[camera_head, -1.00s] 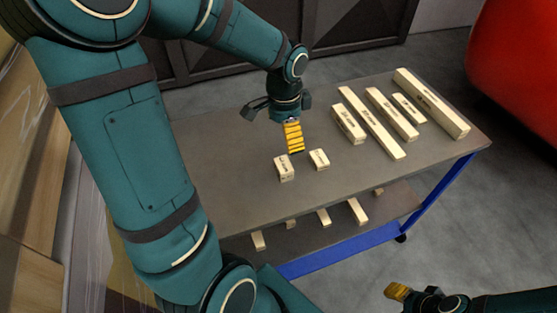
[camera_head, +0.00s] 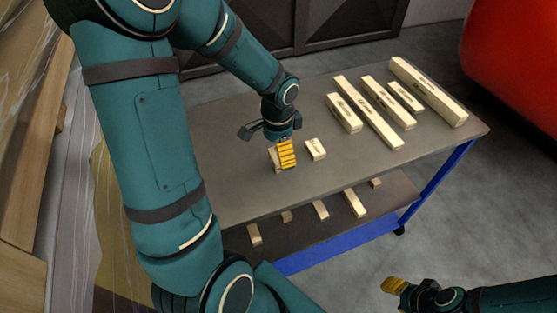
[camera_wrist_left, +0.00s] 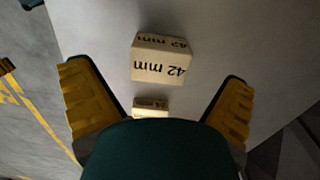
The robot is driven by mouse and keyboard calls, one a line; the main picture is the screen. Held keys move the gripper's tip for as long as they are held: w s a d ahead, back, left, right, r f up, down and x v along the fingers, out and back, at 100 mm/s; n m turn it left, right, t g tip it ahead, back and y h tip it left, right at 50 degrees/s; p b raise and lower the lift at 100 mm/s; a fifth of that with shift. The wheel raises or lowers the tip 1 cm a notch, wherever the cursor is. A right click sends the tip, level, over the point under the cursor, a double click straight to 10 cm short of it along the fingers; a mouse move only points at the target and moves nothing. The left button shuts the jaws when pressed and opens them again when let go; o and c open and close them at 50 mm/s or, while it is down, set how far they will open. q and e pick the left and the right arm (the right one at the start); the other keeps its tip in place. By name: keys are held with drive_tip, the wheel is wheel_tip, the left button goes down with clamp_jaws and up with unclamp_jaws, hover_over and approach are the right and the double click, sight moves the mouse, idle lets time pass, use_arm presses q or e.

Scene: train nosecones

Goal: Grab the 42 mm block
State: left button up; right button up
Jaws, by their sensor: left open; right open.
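The 42 mm block (camera_wrist_left: 162,60), a pale wooden block with black lettering, lies on the table top. In the left wrist view it sits ahead of the open yellow fingers, in the gap between their lines. In the head view it appears to be the block (camera_head: 274,161) partly hidden behind my left gripper (camera_head: 286,153). The left gripper is open, empty and above the table near this block. A smaller block (camera_head: 315,149) lies just right of it; it also shows in the left wrist view (camera_wrist_left: 150,107), partly hidden. My right gripper (camera_head: 396,286) is open at the lower right, off the table.
Several longer wooden blocks, including the long one (camera_head: 428,91), lie on the right half of the grey table (camera_head: 240,190). More blocks rest on the lower shelf (camera_head: 290,245). A red rounded object (camera_head: 515,70) stands beyond the right side. The table's front is bare.

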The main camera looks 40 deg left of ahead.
use_arm(q)
wheel_tip(320, 180, down, 3)
drive_tip(key=shift+w+b, duration=0.1)
drive_tip(key=shift+b, duration=0.2)
drive_tip(key=shift+r, duration=0.1)
drive_tip(key=c, duration=1.3)
drive_tip(key=shift+r, duration=0.1)
